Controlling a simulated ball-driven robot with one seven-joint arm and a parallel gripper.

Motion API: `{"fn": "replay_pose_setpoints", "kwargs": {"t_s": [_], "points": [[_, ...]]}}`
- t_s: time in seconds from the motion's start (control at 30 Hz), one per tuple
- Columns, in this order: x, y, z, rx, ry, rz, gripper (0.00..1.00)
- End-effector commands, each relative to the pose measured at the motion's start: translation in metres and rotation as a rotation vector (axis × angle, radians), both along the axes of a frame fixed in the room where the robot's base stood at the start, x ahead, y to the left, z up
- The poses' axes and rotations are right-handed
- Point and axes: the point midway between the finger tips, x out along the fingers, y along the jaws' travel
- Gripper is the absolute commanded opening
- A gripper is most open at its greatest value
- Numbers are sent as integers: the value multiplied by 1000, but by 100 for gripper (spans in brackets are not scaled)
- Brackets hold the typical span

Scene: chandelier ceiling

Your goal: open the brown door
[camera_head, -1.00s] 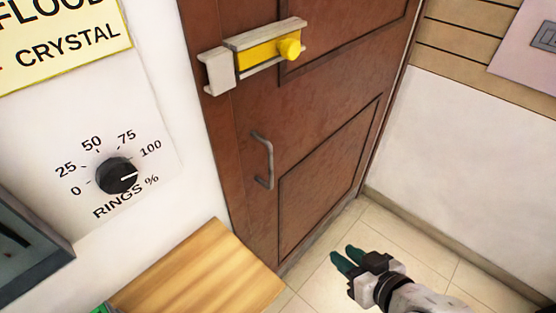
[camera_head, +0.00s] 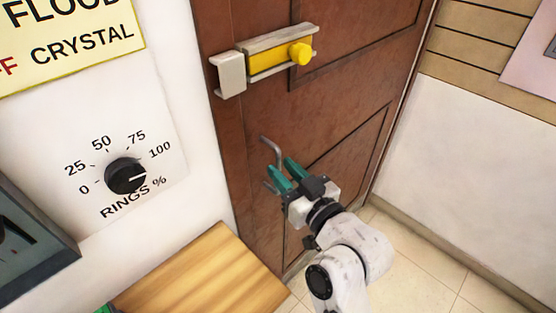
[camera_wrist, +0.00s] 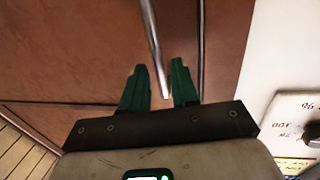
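The brown door (camera_head: 345,95) stands shut in its frame in the head view, with a grey bar handle (camera_head: 270,150) on its left side. A sliding bolt with a yellow bar and knob (camera_head: 299,54) is mounted above the handle, and its left end meets a pale catch (camera_head: 229,74) by the frame. My gripper (camera_head: 282,172) is at the handle, its green fingers open. In the wrist view the handle (camera_wrist: 154,45) reaches down between the two open fingertips (camera_wrist: 157,72). I cannot tell whether the fingers touch it.
A wooden surface (camera_head: 205,275) stands at the lower left. A dial marked RINGS % (camera_head: 125,176) and a yellow sign (camera_head: 70,35) are on the white wall to the left. A white wall (camera_head: 480,165) closes the right side. Tiled floor (camera_head: 420,270) lies clear below.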

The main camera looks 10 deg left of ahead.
Motion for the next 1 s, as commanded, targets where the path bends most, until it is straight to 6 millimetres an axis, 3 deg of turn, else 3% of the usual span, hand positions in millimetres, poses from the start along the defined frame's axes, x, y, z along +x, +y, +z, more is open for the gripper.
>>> {"fn": "replay_pose_setpoints", "kwargs": {"t_s": [0.2, 0.57, 0.87, 1.0], "points": [[17, 15, 1, 0, 0, 1, 29], [19, 17, 0, 1, 1, 0, 29], [19, 17, 0, 1, 1, 0, 0], [19, 17, 0, 1, 1, 0, 0]]}}
